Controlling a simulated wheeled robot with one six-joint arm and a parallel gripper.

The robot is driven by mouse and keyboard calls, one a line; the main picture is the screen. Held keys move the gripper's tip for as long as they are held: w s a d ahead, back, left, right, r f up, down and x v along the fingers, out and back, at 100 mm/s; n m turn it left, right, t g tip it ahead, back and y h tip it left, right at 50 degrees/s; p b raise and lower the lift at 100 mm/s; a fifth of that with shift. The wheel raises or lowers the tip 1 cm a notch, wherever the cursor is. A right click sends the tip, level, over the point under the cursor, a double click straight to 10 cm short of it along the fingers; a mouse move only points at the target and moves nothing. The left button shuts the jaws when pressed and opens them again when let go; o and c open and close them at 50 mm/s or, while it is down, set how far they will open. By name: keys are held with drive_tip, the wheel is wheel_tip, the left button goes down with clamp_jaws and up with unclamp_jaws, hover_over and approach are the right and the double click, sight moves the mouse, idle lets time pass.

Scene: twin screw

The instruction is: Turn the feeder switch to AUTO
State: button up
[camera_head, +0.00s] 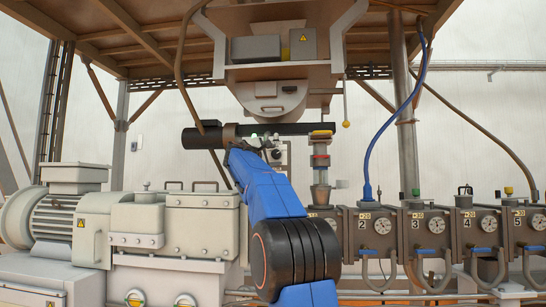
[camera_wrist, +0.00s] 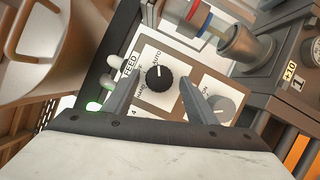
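The feeder switch, a round black knob (camera_wrist: 159,79) with a white pointer line, sits on a panel (camera_wrist: 179,58) marked FEED in the wrist view. AUTO is printed near the knob's upper edge and HAND lower left. The pointer line shows on the knob's upper part, towards the AUTO side; its exact setting is hard to tell. My gripper (camera_wrist: 156,88) is open, with one finger on each side of the knob; I cannot tell whether they touch it. In the head view my blue arm hides the gripper and most of the panel (camera_head: 279,153).
A grey knob (camera_wrist: 222,108) is close to my right finger. A metal fitting (camera_wrist: 245,47) and a barrel block marked 1 (camera_wrist: 290,65) are at the right. A hopper (camera_head: 279,89) hangs above.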

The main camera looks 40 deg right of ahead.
drive_tip(key=v, duration=1.7)
drive_tip(key=shift+a, duration=0.25)
drive_tip(key=shift+s, duration=0.1)
drive_tip(key=s+a+f+m+y, duration=0.2)
drive_tip(key=s+a+f+y, duration=0.4)
drive_tip(key=f, duration=1.4)
drive_tip(key=s+a+f+m+g+y, duration=0.1)
drive_tip(key=s+a+f+y, duration=0.5)
drive_tip(key=s+a+f, duration=0.9)
drive_tip(key=s+a+f+m+y, duration=0.4)
drive_tip(key=s+a+f, duration=0.6)
drive_tip(key=f, duration=1.5)
drive_tip(key=s+y, duration=0.2)
drive_tip(key=s, duration=0.3)
drive_tip(key=shift+g, duration=0.3)
